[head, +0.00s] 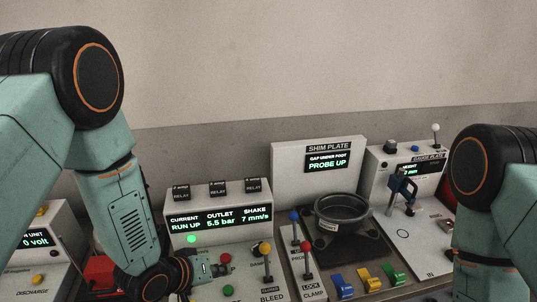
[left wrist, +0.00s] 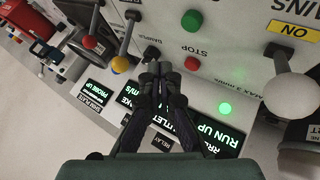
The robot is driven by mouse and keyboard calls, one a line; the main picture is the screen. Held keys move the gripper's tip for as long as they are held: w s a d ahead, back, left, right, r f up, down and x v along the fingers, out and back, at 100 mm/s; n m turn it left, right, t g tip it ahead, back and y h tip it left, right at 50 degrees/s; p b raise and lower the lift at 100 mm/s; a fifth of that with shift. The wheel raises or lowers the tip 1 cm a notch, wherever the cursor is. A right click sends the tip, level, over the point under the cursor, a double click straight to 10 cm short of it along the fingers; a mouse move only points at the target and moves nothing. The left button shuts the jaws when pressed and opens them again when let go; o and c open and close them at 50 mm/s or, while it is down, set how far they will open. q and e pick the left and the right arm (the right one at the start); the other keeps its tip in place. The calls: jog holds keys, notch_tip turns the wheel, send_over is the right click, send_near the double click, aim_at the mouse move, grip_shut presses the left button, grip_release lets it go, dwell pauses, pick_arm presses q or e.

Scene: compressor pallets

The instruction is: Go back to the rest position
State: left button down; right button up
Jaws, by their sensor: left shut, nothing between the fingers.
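My left gripper (head: 217,269) is at the lower middle of the head view, over the compressor control panel (head: 208,257), below its display (head: 221,219). In the left wrist view its two dark fingers (left wrist: 160,72) are together and hold nothing. They are beside a red button (left wrist: 192,63) marked STOP; whether they touch the panel I cannot tell. My right arm comes in at the right edge of the head view, but its gripper is out of the frame.
Right of my left gripper are levers with yellow (head: 265,248), blue (head: 294,216) and red (head: 306,246) knobs. A dark round pot (head: 342,213) stands before the shim plate display (head: 330,162). A gauge plate unit (head: 407,164) is near my right arm. The wall behind is bare.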

pick_arm(q)
jog(key=s+a+f+m+g+y, duration=0.1)
jog(key=s+a+f+g+y, duration=0.15)
jog(key=s, duration=0.75)
jog(key=s+a+f+g+y, duration=0.1)
jog(key=s+a+f+g, duration=0.25)
jog(key=s, duration=0.65)
jog(key=s+a+f+m+g+y, duration=0.15)
jog(key=s+f, duration=0.25)
jog(key=s, duration=0.6)
notch_tip(320, 180, down, 18)
jog(key=b, duration=1.8)
jog(key=shift+w+a, duration=0.2)
jog(key=shift+w, duration=0.1)
jog(key=shift+n, duration=0.25)
